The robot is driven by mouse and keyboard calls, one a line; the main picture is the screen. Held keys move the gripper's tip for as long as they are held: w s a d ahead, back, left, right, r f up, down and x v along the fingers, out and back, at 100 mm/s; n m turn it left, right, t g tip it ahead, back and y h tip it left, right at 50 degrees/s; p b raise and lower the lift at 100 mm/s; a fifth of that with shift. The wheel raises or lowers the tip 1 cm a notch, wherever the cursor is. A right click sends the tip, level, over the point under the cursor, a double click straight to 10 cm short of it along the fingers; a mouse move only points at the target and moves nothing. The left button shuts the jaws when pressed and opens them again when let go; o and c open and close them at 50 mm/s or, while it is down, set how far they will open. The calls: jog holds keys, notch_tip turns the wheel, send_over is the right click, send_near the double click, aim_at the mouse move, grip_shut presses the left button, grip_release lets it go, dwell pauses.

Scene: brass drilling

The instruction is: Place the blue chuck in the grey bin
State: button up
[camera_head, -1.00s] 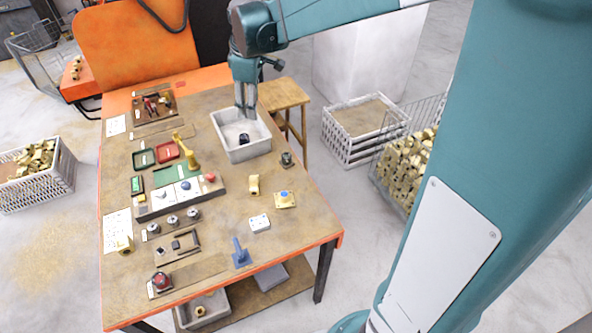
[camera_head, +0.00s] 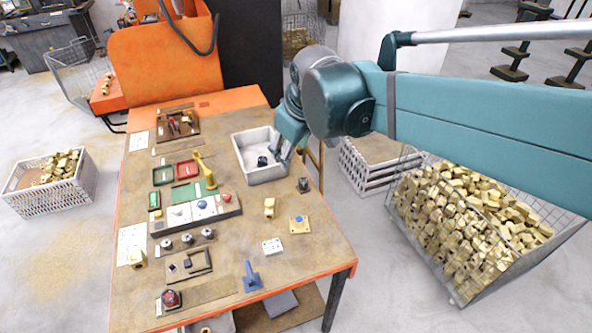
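The grey bin (camera_head: 240,157) stands at the far right of the workbench. A small dark bluish piece, which looks like the blue chuck (camera_head: 262,161), lies on the bin's floor. My gripper (camera_head: 281,154) is at the bin's right side, to the right of the piece and apart from it in the picture. Nothing shows between its fingers, but they are too small and angled to tell how far they are open.
On the workbench (camera_head: 225,259) stand a brass-coloured lever tool (camera_head: 206,172), a small dark fitting (camera_head: 303,185) near the bin, a yellow plate with a blue knob (camera_head: 299,224) and a blue stand (camera_head: 251,276). A wire cage of brass parts (camera_head: 470,225) stands right of the bench.

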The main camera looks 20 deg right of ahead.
jog(key=s+f+m+t, duration=0.1)
jog(key=s+f+m, duration=0.1)
jog(key=s, duration=0.5)
jog(key=s+f+m+t, duration=0.1)
jog(key=s+f+m, duration=0.1)
jog(key=s, duration=0.5)
jog(key=shift+m, duration=0.6)
